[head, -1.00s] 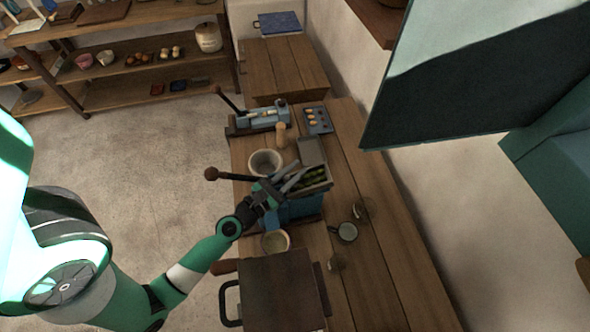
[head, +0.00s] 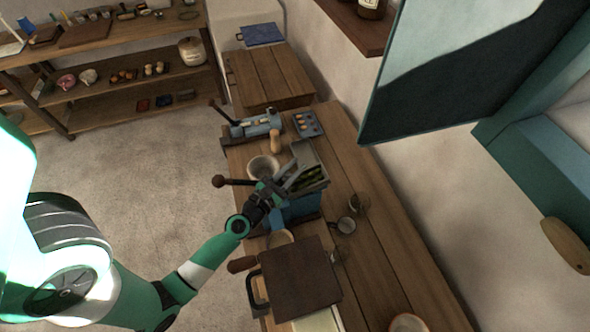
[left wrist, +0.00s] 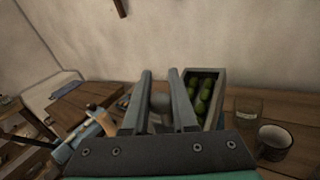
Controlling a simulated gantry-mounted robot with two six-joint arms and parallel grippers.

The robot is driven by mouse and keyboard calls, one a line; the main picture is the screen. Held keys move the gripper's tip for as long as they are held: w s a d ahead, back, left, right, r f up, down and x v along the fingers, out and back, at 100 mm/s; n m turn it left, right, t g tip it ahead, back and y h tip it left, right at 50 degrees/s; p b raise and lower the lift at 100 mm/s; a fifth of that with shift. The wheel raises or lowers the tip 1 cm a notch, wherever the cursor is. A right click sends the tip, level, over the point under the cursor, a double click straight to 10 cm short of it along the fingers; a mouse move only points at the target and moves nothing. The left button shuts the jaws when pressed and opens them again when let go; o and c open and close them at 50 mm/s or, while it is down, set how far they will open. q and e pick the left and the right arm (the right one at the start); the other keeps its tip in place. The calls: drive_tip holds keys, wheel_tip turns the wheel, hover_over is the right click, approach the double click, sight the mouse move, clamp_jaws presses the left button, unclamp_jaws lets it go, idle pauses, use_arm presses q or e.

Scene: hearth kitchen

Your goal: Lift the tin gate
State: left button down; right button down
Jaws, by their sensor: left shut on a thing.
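A blue machine (head: 299,209) stands on the wooden bench, with a tin-grey hopper (head: 304,154) of green fruit on top. My left gripper (head: 286,186) is at the hopper's left side. In the left wrist view its two fingers (left wrist: 160,105) stand either side of a grey round knob (left wrist: 160,102), and it is shut on it. The knob may belong to the tin gate; the gate's plate is hidden, so I cannot tell how high it sits. The fruit (left wrist: 203,96) shows just right of the fingers. My right gripper is in neither view.
A lever with a brown ball (head: 218,181) sticks out left of the machine. A pale bowl (head: 263,167) stands behind my gripper. A dark board (head: 299,279) lies in front.

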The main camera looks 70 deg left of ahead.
use_arm(q)
drive_tip(key=c, duration=0.7)
unclamp_jaws()
drive_tip(key=b+v, duration=0.1)
drive_tip(key=v, duration=0.2)
drive_tip(key=b+v, duration=0.2)
drive_tip(key=v, duration=0.2)
drive_tip(key=b+v, duration=0.1)
drive_tip(key=v, duration=0.3)
drive_tip(key=shift+s+f+b, duration=0.15)
drive_tip(key=shift+f+b, duration=0.15)
drive_tip(key=shift+s+d+r, duration=0.15)
drive_tip(key=shift+r, duration=0.05)
